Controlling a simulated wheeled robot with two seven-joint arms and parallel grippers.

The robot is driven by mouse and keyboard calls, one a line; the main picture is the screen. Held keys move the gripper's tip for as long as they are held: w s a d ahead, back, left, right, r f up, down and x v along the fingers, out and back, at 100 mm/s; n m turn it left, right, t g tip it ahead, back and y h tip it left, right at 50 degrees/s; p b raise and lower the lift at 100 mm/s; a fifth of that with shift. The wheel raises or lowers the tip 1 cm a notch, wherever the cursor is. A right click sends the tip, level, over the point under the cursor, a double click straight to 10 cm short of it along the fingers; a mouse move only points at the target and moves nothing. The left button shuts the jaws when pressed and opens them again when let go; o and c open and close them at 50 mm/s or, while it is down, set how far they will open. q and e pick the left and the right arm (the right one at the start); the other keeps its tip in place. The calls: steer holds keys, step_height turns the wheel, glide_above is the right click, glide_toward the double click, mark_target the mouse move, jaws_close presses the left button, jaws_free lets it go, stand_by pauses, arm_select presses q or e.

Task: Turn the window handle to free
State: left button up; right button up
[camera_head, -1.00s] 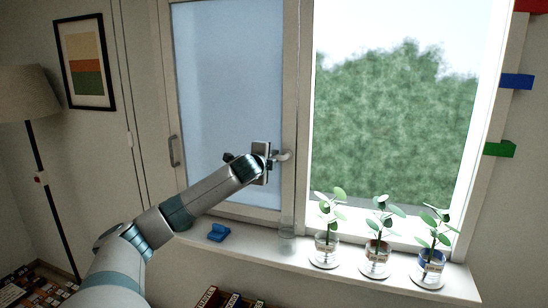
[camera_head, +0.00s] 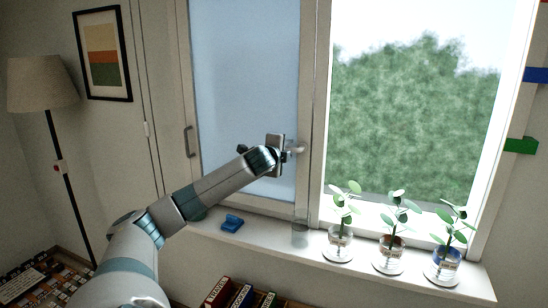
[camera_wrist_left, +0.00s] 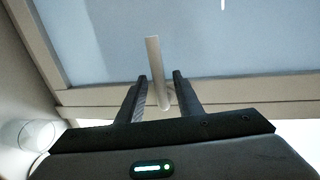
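The window handle is a pale lever (camera_head: 297,148) on the frame of the closed-looking frosted window sash (camera_head: 245,75), partly hidden by my gripper in the head view. In the left wrist view the handle (camera_wrist_left: 154,62) is a slim bar standing out from the frame, passing between my fingers. My left gripper (camera_wrist_left: 160,76) is open around the handle, with a gap visible on either side of the bar. In the head view the left gripper (camera_head: 286,155) is right at the handle. My right gripper is not in view.
Below, the sill (camera_head: 265,236) carries a blue object (camera_head: 231,223), a clear glass (camera_head: 300,233) and several potted plants, one being the nearest plant (camera_head: 341,240). A floor lamp (camera_head: 42,85) stands at left.

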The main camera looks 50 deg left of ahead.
arm_select(q)
steer(key=b+v, duration=0.7)
steer(key=v, duration=0.9)
steer(key=shift+s+d, duration=0.2)
steer(key=shift+s, duration=0.1)
stand_by(0.4)
